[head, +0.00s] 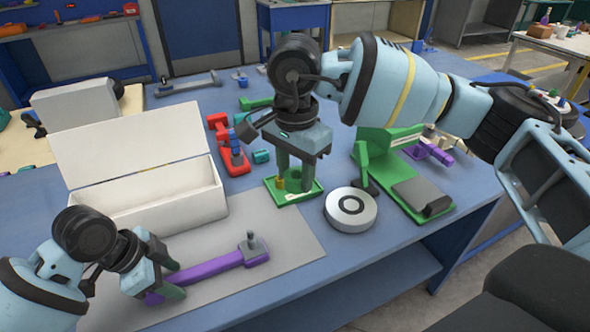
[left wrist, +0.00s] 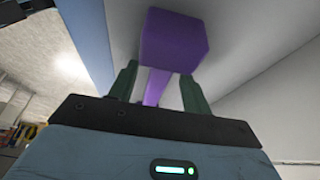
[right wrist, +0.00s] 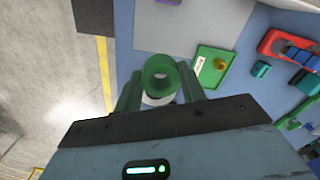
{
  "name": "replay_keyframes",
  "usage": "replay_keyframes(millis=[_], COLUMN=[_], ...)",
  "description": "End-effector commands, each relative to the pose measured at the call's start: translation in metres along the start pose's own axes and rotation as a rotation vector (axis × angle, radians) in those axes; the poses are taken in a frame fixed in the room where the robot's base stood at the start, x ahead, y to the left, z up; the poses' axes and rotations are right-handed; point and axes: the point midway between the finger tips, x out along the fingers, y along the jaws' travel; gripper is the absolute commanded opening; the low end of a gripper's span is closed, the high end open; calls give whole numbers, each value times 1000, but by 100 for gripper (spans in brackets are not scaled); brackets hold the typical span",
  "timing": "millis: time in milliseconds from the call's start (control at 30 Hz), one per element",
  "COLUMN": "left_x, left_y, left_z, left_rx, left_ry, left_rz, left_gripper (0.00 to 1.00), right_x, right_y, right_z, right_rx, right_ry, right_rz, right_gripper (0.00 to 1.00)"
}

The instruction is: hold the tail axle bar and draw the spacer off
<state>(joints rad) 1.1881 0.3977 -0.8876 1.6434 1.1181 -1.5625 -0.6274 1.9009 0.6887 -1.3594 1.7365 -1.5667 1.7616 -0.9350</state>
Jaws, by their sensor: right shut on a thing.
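My left gripper (head: 174,279) is around the bar's left part. In the left wrist view the bar (left wrist: 176,40) passes between the fingers with gaps on both sides, so the gripper looks open. My right gripper (head: 295,184) points down over a small green tray. In the right wrist view it is shut on a green ring-shaped spacer (right wrist: 160,64). The spacer cannot be made out clearly in the head view.
The green tray (head: 272,190) holds a small brass piece (head: 281,184). A white round disc (head: 351,208) sits to its right, beside a green stand (head: 432,206). An open white box (head: 160,209) stands behind the bar. Red and blue parts (head: 232,158) lie farther back.

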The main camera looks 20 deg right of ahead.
Motion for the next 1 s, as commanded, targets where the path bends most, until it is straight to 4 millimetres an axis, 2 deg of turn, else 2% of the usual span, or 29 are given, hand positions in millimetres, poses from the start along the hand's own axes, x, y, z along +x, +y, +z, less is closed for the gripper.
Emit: replay_keyframes(millis=[233, 367, 800, 1000], left_x=[-1, -12, -93, -115], left_y=[0, -1, -1, 0], left_z=[0, 0, 0, 0], left_rx=[0, 0, 1, -1], left_ry=[0, 0, 0, -1], left_rz=[0, -3, -3, -1], left_gripper=[49, 49, 49, 49], right_x=[0, 0, 0, 0], right_y=[0, 0, 0, 0], right_z=[0, 0, 0, 0], right_rx=[0, 0, 0, 0], right_ry=[0, 0, 0, 0], right_rz=[0, 0, 0, 0], right_gripper=[18, 18, 18, 18])
